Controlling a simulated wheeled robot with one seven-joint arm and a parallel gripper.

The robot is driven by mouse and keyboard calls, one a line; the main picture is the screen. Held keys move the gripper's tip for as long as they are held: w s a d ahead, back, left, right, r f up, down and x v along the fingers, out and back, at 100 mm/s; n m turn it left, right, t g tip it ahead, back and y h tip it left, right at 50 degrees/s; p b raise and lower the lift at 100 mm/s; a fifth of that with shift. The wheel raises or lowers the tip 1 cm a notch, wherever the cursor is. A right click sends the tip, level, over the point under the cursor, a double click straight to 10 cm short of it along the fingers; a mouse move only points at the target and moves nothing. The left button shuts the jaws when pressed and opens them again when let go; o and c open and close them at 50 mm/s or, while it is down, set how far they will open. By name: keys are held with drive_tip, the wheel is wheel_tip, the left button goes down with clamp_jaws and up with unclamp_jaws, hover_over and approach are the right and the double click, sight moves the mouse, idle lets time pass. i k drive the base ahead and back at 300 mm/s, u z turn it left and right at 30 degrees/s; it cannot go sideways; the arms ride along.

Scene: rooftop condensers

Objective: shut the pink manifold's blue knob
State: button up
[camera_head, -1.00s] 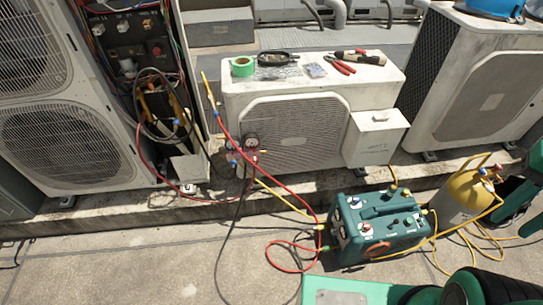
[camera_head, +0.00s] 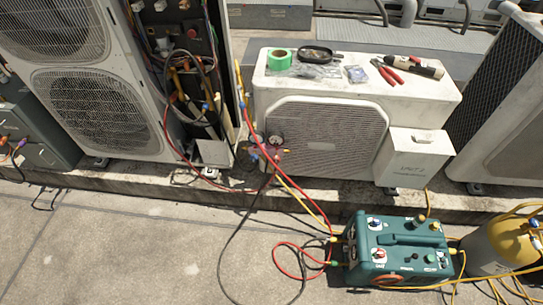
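The pink manifold (camera_head: 266,153) is small in the head view. It hangs at the left front of the white condenser, with two round dark gauges (camera_head: 275,138) at its top. Red, yellow and dark hoses run at it and cross in front of it. Its blue knob seems to be on its left side, but it is too small to tell how far it is turned. My gripper is not in view.
The white condenser (camera_head: 424,112) bears green tape (camera_head: 279,60), a dark round pan-like item (camera_head: 315,53) and red-handled pliers (camera_head: 386,71). A teal recovery machine (camera_head: 398,255) and a yellow-topped cylinder (camera_head: 505,243) stand at right. Hoses lie on the floor; the left foreground is clear.

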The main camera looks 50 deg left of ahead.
sight(253, 157)
drive_tip(key=u, duration=0.05)
drive_tip(key=k, duration=1.8)
drive_tip(key=u, duration=0.95)
drive_tip(key=i, duration=1.5)
drive_tip(key=z, duration=0.05)
